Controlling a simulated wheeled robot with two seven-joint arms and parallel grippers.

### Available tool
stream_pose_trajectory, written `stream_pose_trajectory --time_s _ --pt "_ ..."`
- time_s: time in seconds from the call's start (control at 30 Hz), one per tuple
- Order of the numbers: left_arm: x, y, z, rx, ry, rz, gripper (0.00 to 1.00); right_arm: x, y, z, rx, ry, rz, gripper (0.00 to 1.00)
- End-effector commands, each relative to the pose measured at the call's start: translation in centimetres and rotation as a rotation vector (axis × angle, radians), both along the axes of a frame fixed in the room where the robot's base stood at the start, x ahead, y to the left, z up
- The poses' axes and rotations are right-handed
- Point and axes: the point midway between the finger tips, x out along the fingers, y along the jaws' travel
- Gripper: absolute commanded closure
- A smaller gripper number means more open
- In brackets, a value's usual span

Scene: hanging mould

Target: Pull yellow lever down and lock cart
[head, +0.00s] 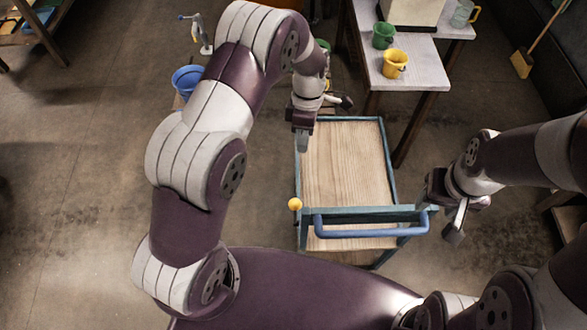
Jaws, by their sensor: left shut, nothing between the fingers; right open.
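The cart (343,165) has a wooden top, a blue-grey frame and a blue push handle (370,231) at its near end. The yellow lever (295,204) shows as a round knob at the cart's near left corner; its shaft is hard to make out. My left gripper (302,143) is shut and empty, pointing down at the cart's left edge, farther away than the yellow knob and apart from it. My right gripper (438,217) is open beside the right end of the handle, with nothing visible between its fingers. I cannot tell whether it touches the handle.
A table (425,66) behind the cart holds a green mug (383,36) and a yellow mug (396,64). A blue bucket (187,80) stands left of the cart, partly behind my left arm. A broom (523,62) leans at upper right.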

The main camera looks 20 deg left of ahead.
Motion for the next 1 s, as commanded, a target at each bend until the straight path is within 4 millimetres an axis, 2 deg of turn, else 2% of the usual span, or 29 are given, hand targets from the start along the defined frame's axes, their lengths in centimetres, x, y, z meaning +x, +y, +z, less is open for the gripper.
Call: stream_pose_trajectory --time_s 0.13,0.47,0.63,0.67,0.77,0.8,1.0 --pt "-0.1 0.0 0.1 0.020 0.004 0.063 1.00 0.0 0.0 0.0 0.000 0.000 0.000 0.49" --pt "-0.1 0.0 -0.4 0.020 0.003 0.063 1.00 0.0 0.0 -0.5 0.000 -0.001 0.000 0.49" --pt "-0.9 0.0 -3.4 0.020 0.002 0.062 1.00 0.0 0.0 -3.2 0.000 0.000 0.000 0.49" --pt "-1.1 0.0 -3.4 0.020 0.004 0.062 1.00 0.0 0.0 -2.7 0.000 0.001 0.000 0.49" --pt "-1.8 0.0 -5.1 0.021 0.005 0.061 1.00 0.0 0.0 -2.3 0.000 0.000 0.000 0.49" --pt "-2.0 0.0 -5.6 0.021 0.007 0.061 1.00 0.0 0.0 -1.5 0.000 0.000 0.000 0.49" --pt "-3.6 -0.1 -9.1 0.021 0.007 0.059 1.00 0.0 0.0 0.3 0.000 0.000 0.000 0.49"
